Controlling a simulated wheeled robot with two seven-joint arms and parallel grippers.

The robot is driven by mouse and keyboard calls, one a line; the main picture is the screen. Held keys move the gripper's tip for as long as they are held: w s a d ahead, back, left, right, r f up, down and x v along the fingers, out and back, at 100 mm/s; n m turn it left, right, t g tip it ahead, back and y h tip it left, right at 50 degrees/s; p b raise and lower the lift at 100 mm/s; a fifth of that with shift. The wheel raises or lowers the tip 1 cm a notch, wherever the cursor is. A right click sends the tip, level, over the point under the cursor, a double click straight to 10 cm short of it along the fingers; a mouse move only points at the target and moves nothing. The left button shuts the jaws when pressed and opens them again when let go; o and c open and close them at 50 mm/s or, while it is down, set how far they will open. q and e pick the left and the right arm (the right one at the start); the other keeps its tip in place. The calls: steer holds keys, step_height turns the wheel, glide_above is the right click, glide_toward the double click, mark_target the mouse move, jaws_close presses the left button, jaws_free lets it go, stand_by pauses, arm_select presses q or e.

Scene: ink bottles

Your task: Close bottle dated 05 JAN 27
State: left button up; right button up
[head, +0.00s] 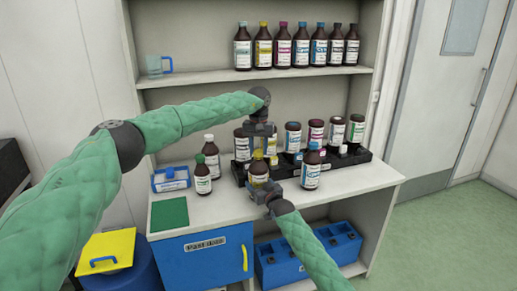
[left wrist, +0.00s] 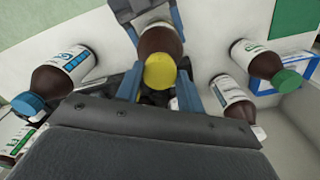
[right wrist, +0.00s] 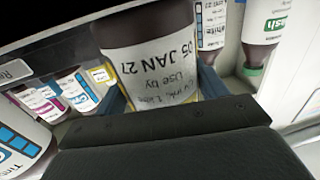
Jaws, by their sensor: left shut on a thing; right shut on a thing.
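The brown bottle (head: 258,172) stands at the front of the table. Its label, reading "05 JAN 27" upside down, shows in the right wrist view (right wrist: 152,68). My right gripper (head: 264,188) is shut around the bottle's body from the front. A yellow cap (head: 258,155) is at the top of the bottle; it also shows in the left wrist view (left wrist: 160,71). My left gripper (head: 262,146) comes from above and is shut on this cap. The cap lines up over the bottle's neck, but I cannot tell whether it is fully seated. The neck is hidden.
A green-capped bottle (head: 203,178) and a white-capped bottle (head: 211,157) stand to the left, a blue-capped bottle (head: 311,170) close to the right. A black rack (head: 350,158) with several bottles is behind. A green mat (head: 169,214) lies bare at the front left.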

arm_select(q)
steer(key=m, duration=0.4)
steer(key=o, duration=0.9)
steer(key=shift+o, duration=0.2)
steer(key=shift+r, duration=2.25)
steer(key=shift+f, duration=0.1)
steer(key=shift+c, duration=0.4)
